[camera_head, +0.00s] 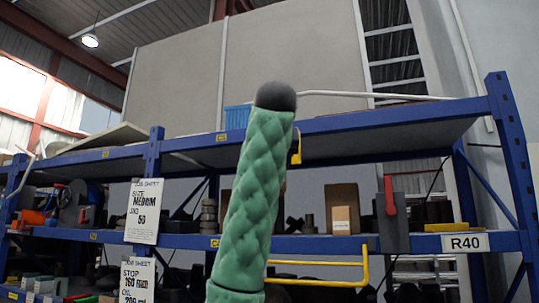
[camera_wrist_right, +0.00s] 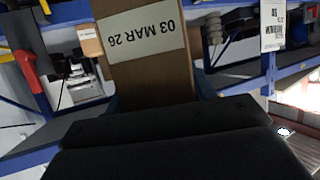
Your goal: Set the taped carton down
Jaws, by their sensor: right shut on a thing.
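In the right wrist view, the brown taped carton (camera_wrist_right: 150,76) shows at top centre, with a pale strip reading "03 MAR 26" upside down. My right gripper (camera_wrist_right: 163,116), dark and wide, is shut on it. Its lower part is hidden by the gripper. In the head view, a brown surface (camera_head: 279,200) shows beside the green quilted sleeve and may be this carton, but the sleeve hides most of it. Whether the carton touches the shelf cannot be told. My left gripper is not in view.
A blue rack (camera_head: 460,243) holds several items. A brown box (camera_head: 343,205), a red-handled grey item (camera_head: 389,200) and a stack of grey discs (camera_head: 208,217) stand on its middle shelf. A yellow rail (camera_head: 330,283) lies below. Paper sheets (camera_head: 144,210) hang on the left.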

